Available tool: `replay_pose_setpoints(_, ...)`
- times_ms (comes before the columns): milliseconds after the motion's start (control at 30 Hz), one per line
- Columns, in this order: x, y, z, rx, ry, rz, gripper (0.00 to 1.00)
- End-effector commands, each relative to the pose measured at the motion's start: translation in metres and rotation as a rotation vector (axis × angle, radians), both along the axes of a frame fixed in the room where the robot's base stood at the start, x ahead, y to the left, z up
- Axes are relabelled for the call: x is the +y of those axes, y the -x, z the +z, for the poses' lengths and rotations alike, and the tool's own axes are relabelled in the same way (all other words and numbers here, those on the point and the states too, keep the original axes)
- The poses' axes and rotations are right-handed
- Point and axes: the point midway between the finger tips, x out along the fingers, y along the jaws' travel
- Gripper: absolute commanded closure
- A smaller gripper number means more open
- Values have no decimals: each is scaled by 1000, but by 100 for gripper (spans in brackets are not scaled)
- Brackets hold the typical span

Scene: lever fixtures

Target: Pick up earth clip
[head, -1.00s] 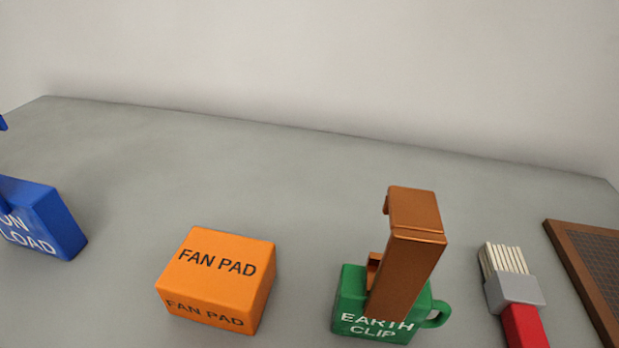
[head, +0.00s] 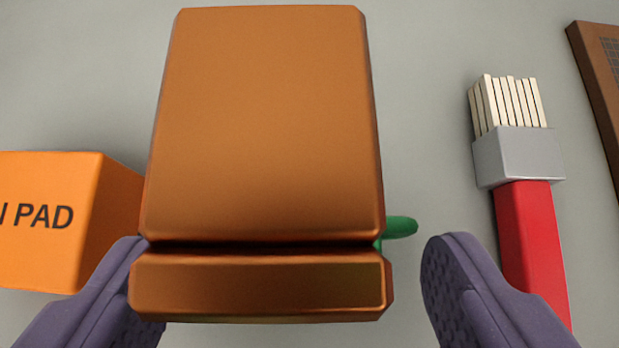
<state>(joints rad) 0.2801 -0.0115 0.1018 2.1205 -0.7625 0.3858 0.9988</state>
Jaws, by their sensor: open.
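The earth clip is a copper-brown piece (head: 262,125) rising from a green base. It fills the middle of the head view, seen from close up. Only a bit of the green handle (head: 402,227) shows at its right; the rest of the base and its lettering are hidden under the copper part. My gripper (head: 290,270) is open, with one purple finger at the left of the clip's near end and the other at its right. The left finger looks close to the copper edge; a wider gap shows at the right finger. I cannot tell whether either touches.
The orange fan pad block (head: 60,220) stands just left, near my left finger. A brush with red handle (head: 530,240) lies at the right, near my right finger. A brown-framed panel (head: 597,90) is at the upper right. Grey surface is clear between clip and brush.

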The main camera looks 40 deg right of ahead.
Motion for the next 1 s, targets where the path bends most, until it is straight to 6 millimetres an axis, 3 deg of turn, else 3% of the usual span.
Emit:
replay_pose_setpoints(200,-11,-20,-21,0,0,0,17)
replay_pose_setpoints(433,-12,-21,-22,0,0,0,17)
replay_pose_setpoints(467,-12,-21,-22,0,0,0,19)
replay_pose_setpoints(700,-12,-21,-23,2,-1,0,72)
replay_pose_setpoints(1000,-12,-21,-22,2,0,-1,73)
